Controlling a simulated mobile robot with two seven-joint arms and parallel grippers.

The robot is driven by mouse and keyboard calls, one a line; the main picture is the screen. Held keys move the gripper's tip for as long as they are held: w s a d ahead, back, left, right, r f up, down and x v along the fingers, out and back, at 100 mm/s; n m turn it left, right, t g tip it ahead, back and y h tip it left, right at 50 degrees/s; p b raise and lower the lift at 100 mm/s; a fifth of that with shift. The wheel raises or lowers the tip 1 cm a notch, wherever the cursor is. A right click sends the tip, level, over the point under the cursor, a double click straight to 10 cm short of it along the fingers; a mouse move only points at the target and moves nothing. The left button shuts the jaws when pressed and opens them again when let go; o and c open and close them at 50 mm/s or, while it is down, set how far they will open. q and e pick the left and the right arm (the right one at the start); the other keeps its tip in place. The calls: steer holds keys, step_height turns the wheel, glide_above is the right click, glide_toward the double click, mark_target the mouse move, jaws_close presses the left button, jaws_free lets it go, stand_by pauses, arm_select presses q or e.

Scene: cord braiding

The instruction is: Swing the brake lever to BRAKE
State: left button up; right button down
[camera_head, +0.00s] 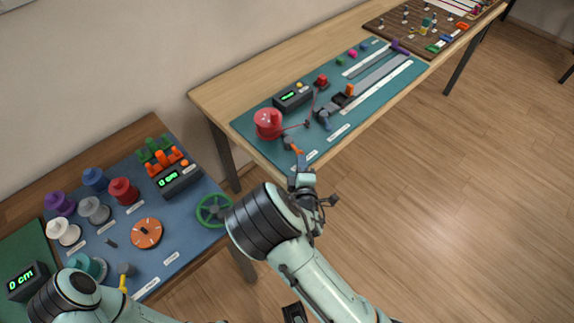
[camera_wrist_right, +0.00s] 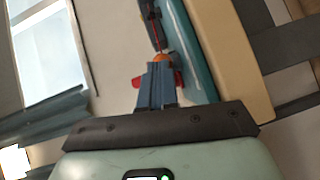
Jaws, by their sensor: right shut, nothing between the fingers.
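A short lever with an orange handle (camera_head: 293,146), which I take for the brake lever, stands at the near edge of the teal mat beside the red spool (camera_head: 268,122). My right gripper (camera_head: 300,165) is right at this lever's near end, shut with nothing between its fingers. In the right wrist view the blue-grey fingers (camera_wrist_right: 160,78) are together, with the orange handle tip (camera_wrist_right: 161,57) just beyond them. I cannot tell whether they touch. The label by the lever is too small to read. A dark part at the bottom edge of the head view may be my left gripper; its fingers cannot be made out.
The teal mat (camera_head: 246,128) also holds a display box (camera_head: 292,98), a dark blue clamp-like part (camera_head: 323,121) and a long grey track (camera_head: 380,78). A blue mat (camera_head: 190,245) with several spools, a green handwheel (camera_head: 213,210) and an orange disc (camera_head: 146,233) lies at left.

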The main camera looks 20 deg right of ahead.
steer(key=d, duration=0.3)
steer(key=shift+w+d, duration=0.2)
arm_select(q)
steer(key=shift+s+d+f+b, duration=0.15)
steer(key=shift+d+f+b, duration=0.05)
steer(key=shift+f+b, duration=0.25)
arm_select(e)
steer(key=shift+w+d, duration=0.35)
steer(key=shift+d, duration=0.3)
steer(key=shift+w+d, duration=0.3)
steer(key=shift+d, duration=0.3)
arm_select(q)
steer(key=shift+s, duration=0.15)
